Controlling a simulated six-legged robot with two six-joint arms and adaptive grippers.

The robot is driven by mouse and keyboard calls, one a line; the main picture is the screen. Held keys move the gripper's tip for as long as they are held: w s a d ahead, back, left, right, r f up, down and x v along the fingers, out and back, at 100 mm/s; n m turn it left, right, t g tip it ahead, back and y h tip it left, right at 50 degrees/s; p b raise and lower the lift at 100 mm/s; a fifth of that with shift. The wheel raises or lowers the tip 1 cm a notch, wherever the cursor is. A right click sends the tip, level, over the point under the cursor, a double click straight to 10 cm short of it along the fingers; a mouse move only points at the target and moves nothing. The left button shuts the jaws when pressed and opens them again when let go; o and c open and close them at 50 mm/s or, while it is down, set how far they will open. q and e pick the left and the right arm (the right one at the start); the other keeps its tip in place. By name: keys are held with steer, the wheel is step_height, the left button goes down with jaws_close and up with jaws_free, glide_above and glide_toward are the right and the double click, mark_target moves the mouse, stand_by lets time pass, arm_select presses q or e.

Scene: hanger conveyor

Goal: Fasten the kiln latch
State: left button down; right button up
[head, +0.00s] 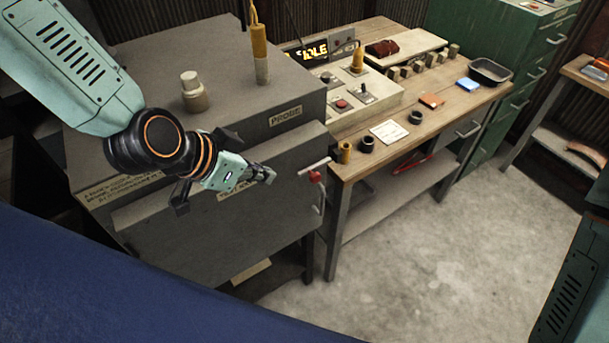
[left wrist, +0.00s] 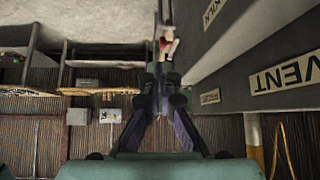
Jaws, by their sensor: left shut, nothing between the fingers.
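The grey kiln (head: 110,75) stands at the left with its front door (head: 250,235) looking closed. The latch, with a pale bar and a red part (head: 314,177), sits at the door's right edge. Whether it is fastened I cannot tell. My left gripper (head: 269,174) is shut and empty in front of the door's upper part, pointing right toward the latch with a gap in the head view. In the left wrist view, the red part (left wrist: 171,47) shows just beyond my shut fingertips (left wrist: 160,72); contact is not clear. My right gripper is out of view.
A wooden bench (head: 440,105) with a control panel (head: 350,95), dark rings and small blocks stands right of the kiln. A probe (head: 260,55) and a pale knobbed piece (head: 194,92) are on the kiln top. Concrete floor (head: 430,250) is clear at front right.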

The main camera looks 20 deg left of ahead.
arm_select(q)
steer(key=b, duration=0.5)
glide_toward(311, 180)
step_height(311, 180, down, 3)
steer(key=w, duration=0.1)
steer(key=w+d+f, duration=0.2)
steer(key=shift+w+d, duration=0.1)
steer(key=shift+w, duration=0.2)
steer(key=shift+r, duration=0.1)
steer(key=shift+s+d, duration=0.1)
steer(key=shift+s, duration=0.05)
